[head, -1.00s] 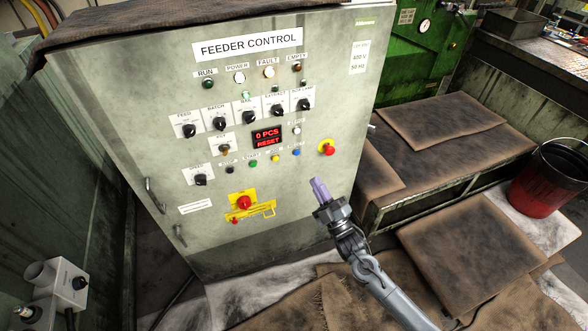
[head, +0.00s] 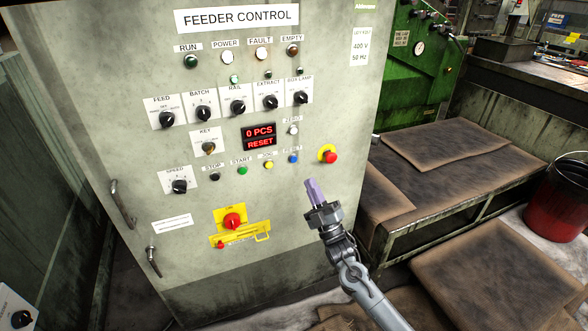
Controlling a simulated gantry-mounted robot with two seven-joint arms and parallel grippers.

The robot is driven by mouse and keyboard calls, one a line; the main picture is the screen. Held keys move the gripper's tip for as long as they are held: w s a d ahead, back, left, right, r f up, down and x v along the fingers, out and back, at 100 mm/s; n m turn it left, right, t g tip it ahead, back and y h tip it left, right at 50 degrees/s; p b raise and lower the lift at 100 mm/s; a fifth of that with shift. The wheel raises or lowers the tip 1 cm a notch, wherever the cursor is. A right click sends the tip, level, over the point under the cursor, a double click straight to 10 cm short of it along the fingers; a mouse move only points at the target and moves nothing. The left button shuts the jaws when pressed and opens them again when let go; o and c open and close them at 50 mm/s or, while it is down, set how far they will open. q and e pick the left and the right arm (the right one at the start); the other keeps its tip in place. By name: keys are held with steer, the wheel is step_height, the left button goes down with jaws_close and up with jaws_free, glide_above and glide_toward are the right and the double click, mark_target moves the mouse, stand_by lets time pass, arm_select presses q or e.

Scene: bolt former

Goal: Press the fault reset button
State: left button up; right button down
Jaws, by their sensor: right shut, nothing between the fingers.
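The blue reset button (head: 293,159) sits at the right end of the lower button row on the grey feeder control cabinet (head: 95,140), under a small label. The red display (head: 259,138) reads "0 PCS RESET". The fault lamp (head: 261,55) at the top looks pale, and I cannot tell whether it is lit. My right gripper (head: 313,188) is shut and empty, its purple-grey fingers pointing up, below and slightly right of the blue button. A gap in the picture separates the fingertips from the button. My left gripper is not in view.
A red emergency stop (head: 329,156) on a yellow plate lies just right of the blue button. Yellow (head: 268,165), green (head: 242,170) and black (head: 214,176) buttons sit to its left. A red rotary switch (head: 232,221) is lower left. A bench (head: 430,209) stands right of the cabinet.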

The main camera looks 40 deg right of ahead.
mark_target(294, 159)
steer(key=shift+w, duration=0.1)
stand_by(0.4)
steer(key=shift+w+d+b, duration=0.35)
steer(key=shift+w+b, duration=0.9)
steer(key=shift+w, duration=0.15)
steer(key=shift+w+d+b, duration=0.35)
steer(key=shift+w+b, duration=0.95)
steer(key=shift+w, duration=0.1)
steer(key=shift+w+d+b, duration=0.35)
steer(key=shift+w+b, duration=0.9)
steer(key=shift+w, duration=0.15)
